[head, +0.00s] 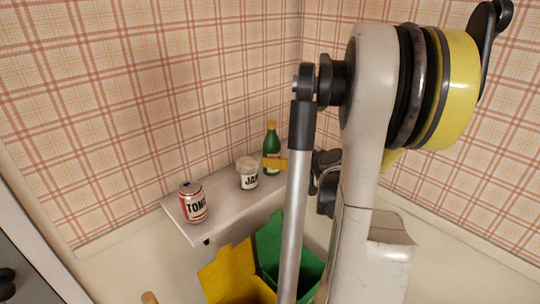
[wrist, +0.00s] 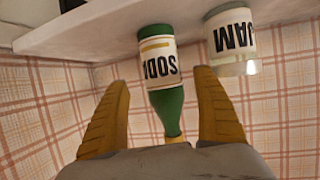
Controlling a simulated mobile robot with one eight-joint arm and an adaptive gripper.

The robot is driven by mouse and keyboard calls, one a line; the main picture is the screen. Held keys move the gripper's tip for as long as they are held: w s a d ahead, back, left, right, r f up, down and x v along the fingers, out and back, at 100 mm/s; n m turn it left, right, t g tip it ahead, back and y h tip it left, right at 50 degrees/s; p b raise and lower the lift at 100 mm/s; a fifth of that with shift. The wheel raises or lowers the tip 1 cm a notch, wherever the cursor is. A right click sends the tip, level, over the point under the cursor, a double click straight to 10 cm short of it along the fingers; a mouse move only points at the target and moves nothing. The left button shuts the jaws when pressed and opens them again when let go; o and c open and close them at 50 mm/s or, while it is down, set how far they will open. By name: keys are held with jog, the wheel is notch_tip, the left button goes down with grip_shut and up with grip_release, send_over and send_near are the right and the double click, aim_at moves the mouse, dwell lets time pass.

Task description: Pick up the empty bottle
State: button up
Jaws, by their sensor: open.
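The bottle, green with a yellow cap and a white SODA label, stands on the shelf (head: 222,200) at its far end in the head view (head: 271,143). In the wrist view, which is upside down, the bottle (wrist: 170,103) shows between the two yellow fingers. My gripper (wrist: 161,80) is open, with a gap to the bottle on both sides. In the head view a yellow finger of my gripper (head: 275,164) crosses in front of the bottle's lower part. I cannot tell whether the bottle is empty.
A white JAM jar (head: 248,175) stands close beside the bottle; it also shows in the wrist view (wrist: 232,45). A TONIC can (head: 193,205) stands at the shelf's near end. A yellow bin (head: 232,272) and a green bin (head: 270,240) are below. Plaid walls meet behind the shelf.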

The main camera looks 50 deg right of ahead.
aim_at(271, 154)
jog(key=x, duration=0.2)
jog(key=b+x, duration=0.1)
jog(key=x, duration=0.2)
jog(key=shift+a, duration=0.25)
jog(key=shift+r, duration=0.15)
jog(key=c, duration=1.4)
